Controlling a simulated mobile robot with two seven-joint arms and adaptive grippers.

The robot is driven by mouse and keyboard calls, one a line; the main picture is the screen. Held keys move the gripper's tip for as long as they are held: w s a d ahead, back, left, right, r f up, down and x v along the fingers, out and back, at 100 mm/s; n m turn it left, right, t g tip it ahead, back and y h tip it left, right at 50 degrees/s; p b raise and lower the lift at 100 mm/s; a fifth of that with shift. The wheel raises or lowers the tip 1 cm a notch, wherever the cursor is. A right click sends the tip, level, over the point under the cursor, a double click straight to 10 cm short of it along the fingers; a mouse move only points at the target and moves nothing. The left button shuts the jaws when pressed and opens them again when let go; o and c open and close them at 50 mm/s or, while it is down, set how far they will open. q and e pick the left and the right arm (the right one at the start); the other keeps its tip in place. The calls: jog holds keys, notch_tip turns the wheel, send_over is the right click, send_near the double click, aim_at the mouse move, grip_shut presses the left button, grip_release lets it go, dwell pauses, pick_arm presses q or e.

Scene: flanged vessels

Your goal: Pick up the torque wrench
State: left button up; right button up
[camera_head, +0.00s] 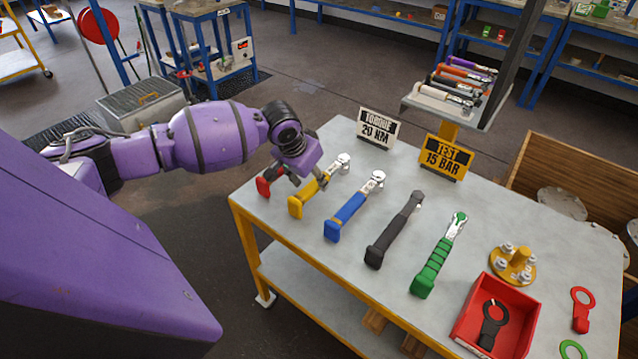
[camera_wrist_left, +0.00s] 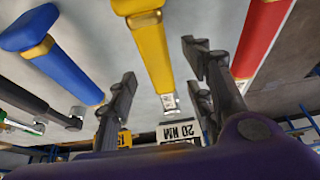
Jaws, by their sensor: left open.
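Several wrenches lie side by side on the grey table: red (camera_head: 267,182), yellow (camera_head: 308,195), blue (camera_head: 347,215), black (camera_head: 392,232) and green (camera_head: 436,262). The blue, yellow and green ones show bright metal heads. I cannot tell which one the task means. My left gripper (camera_head: 302,182) is above the red and yellow wrenches and partly hides them. In the left wrist view, its open fingers (camera_wrist_left: 158,65) stand on either side of the yellow wrench (camera_wrist_left: 151,45), with nothing held. The blue (camera_wrist_left: 60,62) and red (camera_wrist_left: 262,35) wrenches lie outside the fingers. My right gripper is out of view.
A "TORQUE 20 NM" sign (camera_head: 378,127) and a yellow "TEST 15 BAR" sign (camera_head: 446,157) stand at the back edge. A red tray (camera_head: 516,336) and a yellow flange (camera_head: 513,265) are to the right. A raised rack (camera_head: 450,107) holds more tools.

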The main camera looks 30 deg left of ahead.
pick_arm(q)
jog(key=x, duration=0.4)
jog(key=shift+w+d+f, duration=0.1)
jog(key=shift+w+f, duration=0.1)
jog(key=shift+w, duration=0.35)
jog(key=c, duration=1.1)
jog(key=shift+r, duration=0.1)
grip_shut()
